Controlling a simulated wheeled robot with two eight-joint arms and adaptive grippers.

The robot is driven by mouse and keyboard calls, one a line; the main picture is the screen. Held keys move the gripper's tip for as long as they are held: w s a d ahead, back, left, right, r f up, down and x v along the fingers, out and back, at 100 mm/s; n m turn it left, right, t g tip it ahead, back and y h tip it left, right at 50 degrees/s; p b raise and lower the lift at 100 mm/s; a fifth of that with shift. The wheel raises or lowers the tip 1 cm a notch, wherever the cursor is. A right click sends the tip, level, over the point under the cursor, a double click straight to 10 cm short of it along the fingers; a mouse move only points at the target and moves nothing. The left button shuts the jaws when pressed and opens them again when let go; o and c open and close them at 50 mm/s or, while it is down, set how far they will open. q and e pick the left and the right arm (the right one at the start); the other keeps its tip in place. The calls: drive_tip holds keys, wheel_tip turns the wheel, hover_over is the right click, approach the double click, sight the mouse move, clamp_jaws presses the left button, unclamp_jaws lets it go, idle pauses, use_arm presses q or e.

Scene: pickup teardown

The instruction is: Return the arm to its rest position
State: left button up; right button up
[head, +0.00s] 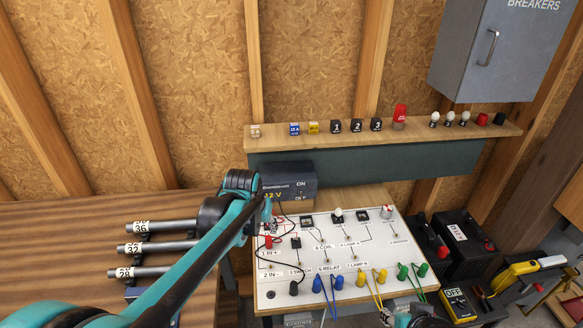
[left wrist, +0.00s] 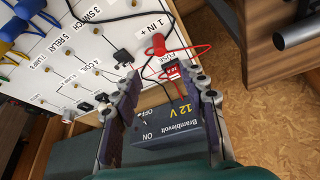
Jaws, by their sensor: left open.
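My left arm reaches in from the left in the head view, and its gripper (head: 268,214) is over the upper left corner of the white circuit board (head: 345,285). In the left wrist view the two fingers of the left gripper (left wrist: 165,80) are apart. A small red fuse piece (left wrist: 172,72) shows between the fingertips, at the board's FUSE label, and I see no finger closed on it. Part of what looks like my right gripper (head: 412,314) shows at the bottom edge of the head view; its fingers are not clear.
A 12 V supply box (head: 290,182) stands behind the board. Red, blue, yellow and green leads plug into the board. A shelf (head: 270,134) above holds several small parts. Steel rods (head: 160,246) lie at left. A multimeter (head: 458,305) and a black battery-like box (head: 470,245) are at right.

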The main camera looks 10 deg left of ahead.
use_arm(q)
drive_tip(key=s+t, duration=0.2)
drive_tip(key=s, duration=1.9)
drive_tip(key=shift+t, duration=0.3)
